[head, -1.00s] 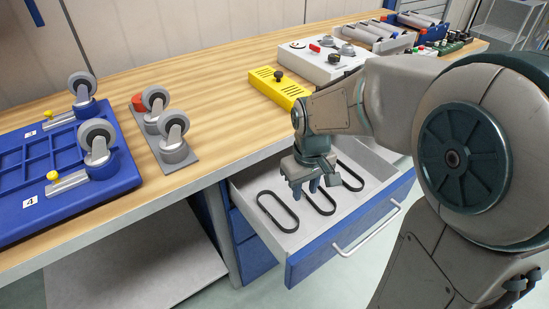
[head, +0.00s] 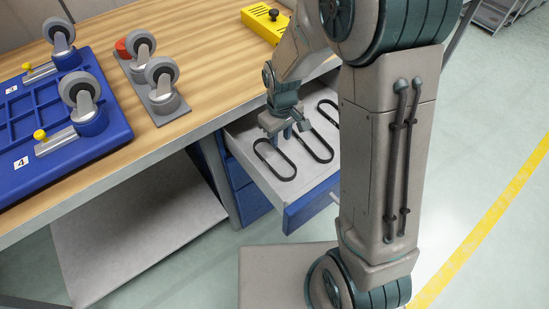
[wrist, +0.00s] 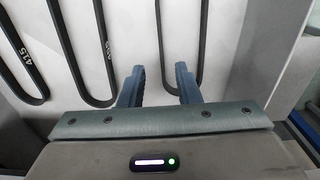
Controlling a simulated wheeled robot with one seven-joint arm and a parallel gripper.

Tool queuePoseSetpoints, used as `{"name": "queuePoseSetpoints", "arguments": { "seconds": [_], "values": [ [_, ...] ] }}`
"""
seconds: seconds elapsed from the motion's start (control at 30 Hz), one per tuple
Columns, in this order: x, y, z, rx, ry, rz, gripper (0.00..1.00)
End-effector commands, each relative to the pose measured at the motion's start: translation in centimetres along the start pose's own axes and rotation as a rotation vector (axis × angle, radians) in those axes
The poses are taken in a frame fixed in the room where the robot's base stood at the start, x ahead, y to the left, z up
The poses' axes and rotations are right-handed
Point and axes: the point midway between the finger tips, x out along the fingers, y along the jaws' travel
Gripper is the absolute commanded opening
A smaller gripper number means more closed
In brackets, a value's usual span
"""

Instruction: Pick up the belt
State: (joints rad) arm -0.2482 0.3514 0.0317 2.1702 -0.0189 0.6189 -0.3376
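Several black loop belts lie flat in the open grey drawer (head: 243,165): a left belt (head: 284,179), a middle belt (head: 326,160) and a right belt (head: 326,101), partly hidden by my arm. My gripper (head: 287,132) points down over the drawer, by the far ends of the left and middle belts. In the wrist view its two fingers (wrist: 159,86) are apart.
The wooden bench (head: 205,50) lies left of and behind the drawer. It carries a blue tray (head: 105,140) with casters, a grey caster plate (head: 165,108) and a yellow box (head: 262,24). The drawer's blue front (head: 310,205) and side walls bound the belts.

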Motion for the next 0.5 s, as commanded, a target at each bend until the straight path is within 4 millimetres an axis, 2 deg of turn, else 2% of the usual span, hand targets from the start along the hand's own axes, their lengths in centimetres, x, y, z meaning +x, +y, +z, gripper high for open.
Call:
{"name": "queuePoseSetpoints", "arguments": {
  "seconds": [0.2, 0.3, 0.5],
  "values": [
    [3.4, -0.3, -0.1, -0.001, -0.006, -0.002, 0.30],
    [4.5, -0.3, -0.1, -0.001, -0.004, -0.001, 0.30],
    [4.8, -0.2, -0.1, -0.001, -0.001, 0.000, 0.30]
  ]
}}
